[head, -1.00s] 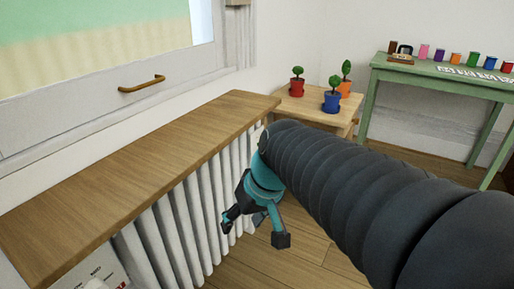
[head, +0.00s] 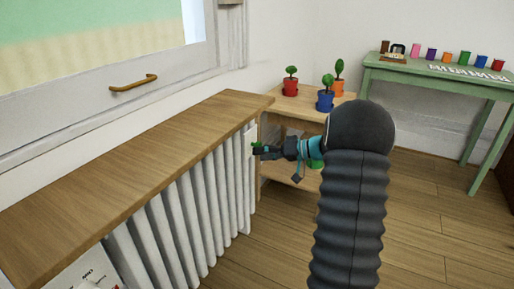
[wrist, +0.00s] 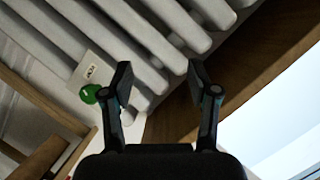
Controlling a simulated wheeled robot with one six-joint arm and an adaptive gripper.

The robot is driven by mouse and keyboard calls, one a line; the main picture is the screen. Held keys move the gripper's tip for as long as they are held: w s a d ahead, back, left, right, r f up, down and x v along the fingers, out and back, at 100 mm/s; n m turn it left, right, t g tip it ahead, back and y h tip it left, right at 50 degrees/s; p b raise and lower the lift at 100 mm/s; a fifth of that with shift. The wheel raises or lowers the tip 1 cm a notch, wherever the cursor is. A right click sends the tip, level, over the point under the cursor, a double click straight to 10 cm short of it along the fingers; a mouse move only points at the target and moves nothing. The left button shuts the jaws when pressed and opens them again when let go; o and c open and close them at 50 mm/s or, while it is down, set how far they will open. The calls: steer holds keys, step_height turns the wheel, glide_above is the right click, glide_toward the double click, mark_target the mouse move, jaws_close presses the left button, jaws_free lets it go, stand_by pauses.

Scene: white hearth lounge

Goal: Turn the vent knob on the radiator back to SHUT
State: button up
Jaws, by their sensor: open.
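The green vent knob (wrist: 90,93) is at the radiator's end, left of my gripper in the wrist view. Beside it is a pale plate (wrist: 92,69) with small dark lettering, too small to read surely. A bit of the knob (head: 257,145) shows in the head view at the radiator's far end, just by the fingers. The white radiator (head: 195,210) stands under a wooden shelf. My gripper (wrist: 158,76) is open and empty, its fingers spread before the ribs; the knob lies outside the left finger.
The wooden shelf top (head: 120,170) overhangs the radiator. A low wooden stand (head: 272,103) with red, blue and orange plant pots is close behind my gripper. A green table (head: 430,77) with several coloured jars stands at the back right. The floor at right is clear.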

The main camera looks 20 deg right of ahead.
mark_target(256, 145)
steer(key=w+d+f+t, duration=0.2)
steer(key=d+f+t, duration=0.1)
steer(key=d, duration=0.3)
steer(key=w+d+f+t, duration=0.1)
steer(key=d+f+t, duration=0.15)
steer(key=d, duration=0.45)
steer(key=shift+m+g+h, duration=0.25)
steer(key=shift+m+h, duration=0.05)
steer(key=shift+m, duration=0.1)
steer(key=x, duration=0.7)
steer(key=p+x, duration=0.1)
steer(key=x, duration=0.6)
steer(key=shift+s+f, duration=0.1)
steer(key=shift+f, duration=0.15)
jaws_close()
